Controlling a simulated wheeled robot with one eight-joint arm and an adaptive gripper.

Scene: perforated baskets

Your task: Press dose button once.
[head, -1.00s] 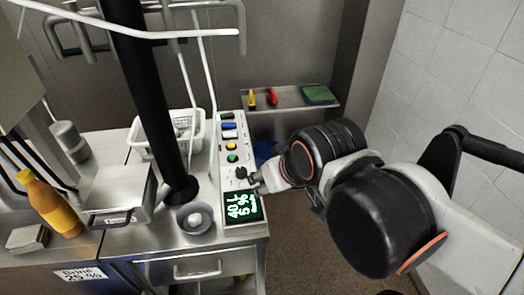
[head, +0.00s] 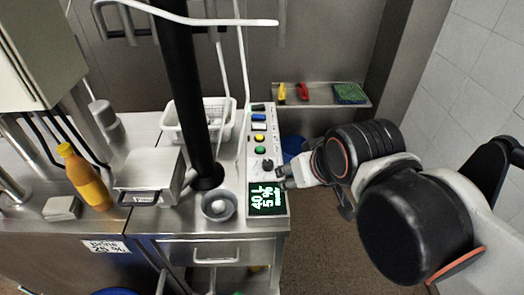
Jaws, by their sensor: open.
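A tall pale control panel (head: 254,170) stands at the right end of the steel counter. It has a dark switch (head: 258,107), blue buttons (head: 259,122), a yellow button (head: 259,138), a green button (head: 259,150) and a black knob (head: 267,165). I cannot read which is the dose button. A lit display (head: 266,199) at its lower end shows "40 L" and "5 %". My gripper (head: 283,173) is just right of the knob, above the display, at the panel's right edge. It is open; its fingertips are small, and I cannot tell whether they touch the panel.
A black column (head: 190,100) and white hoses (head: 243,60) rise left of the panel. A white perforated basket (head: 170,123), a round grey cup (head: 218,206), a metal box (head: 147,178) and an orange bottle (head: 85,180) are on the counter. A shelf (head: 315,102) is behind.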

